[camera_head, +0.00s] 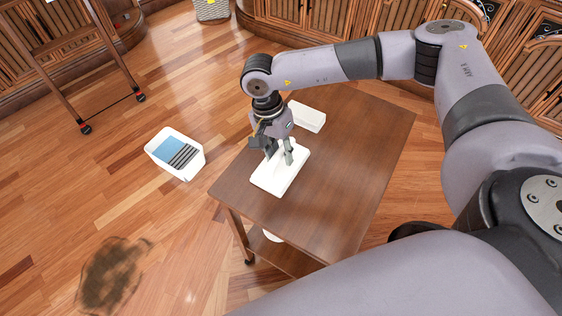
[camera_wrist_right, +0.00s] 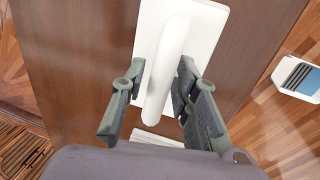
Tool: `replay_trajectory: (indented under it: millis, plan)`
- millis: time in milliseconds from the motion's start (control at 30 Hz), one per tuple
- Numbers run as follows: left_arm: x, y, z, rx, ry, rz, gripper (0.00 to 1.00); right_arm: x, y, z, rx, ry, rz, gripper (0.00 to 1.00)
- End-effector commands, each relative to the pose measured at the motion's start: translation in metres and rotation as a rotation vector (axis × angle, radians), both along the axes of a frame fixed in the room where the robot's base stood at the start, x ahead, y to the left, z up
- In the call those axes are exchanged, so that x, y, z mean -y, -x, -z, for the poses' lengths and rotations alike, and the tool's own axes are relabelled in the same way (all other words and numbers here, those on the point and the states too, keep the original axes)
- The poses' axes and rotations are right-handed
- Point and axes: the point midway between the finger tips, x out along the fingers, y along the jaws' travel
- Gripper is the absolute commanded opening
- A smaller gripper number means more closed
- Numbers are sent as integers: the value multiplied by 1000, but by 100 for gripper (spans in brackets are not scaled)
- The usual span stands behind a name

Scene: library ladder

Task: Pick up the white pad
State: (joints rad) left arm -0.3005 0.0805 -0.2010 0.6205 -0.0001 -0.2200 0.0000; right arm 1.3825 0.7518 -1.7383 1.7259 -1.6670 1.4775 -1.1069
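The white pad (camera_head: 279,180) lies flat on the brown wooden table. It is a flat rectangular plate with a raised rounded handle along its middle, and it also shows in the right wrist view (camera_wrist_right: 207,30). My right gripper (camera_head: 279,157) points down over the pad. In the right wrist view its fingers (camera_wrist_right: 160,78) are apart, one on each side of the handle, with a gap visible on the left side. I cannot tell whether the right finger touches the handle. My left gripper is not in view.
A white box (camera_head: 307,117) stands on the table (camera_head: 350,160) behind the pad. A white bin (camera_head: 190,169) with blue and dark striped contents is on the floor to the left. A wooden ladder (camera_head: 65,45) stands at upper left. A dark stain (camera_head: 110,275) marks the floor.

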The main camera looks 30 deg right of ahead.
Motion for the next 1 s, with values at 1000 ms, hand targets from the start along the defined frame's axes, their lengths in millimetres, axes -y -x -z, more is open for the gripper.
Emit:
replay_trajectory:
  millis: [1000]
  plan:
    - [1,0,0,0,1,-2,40,0,0,-1,1,-1,0,0]
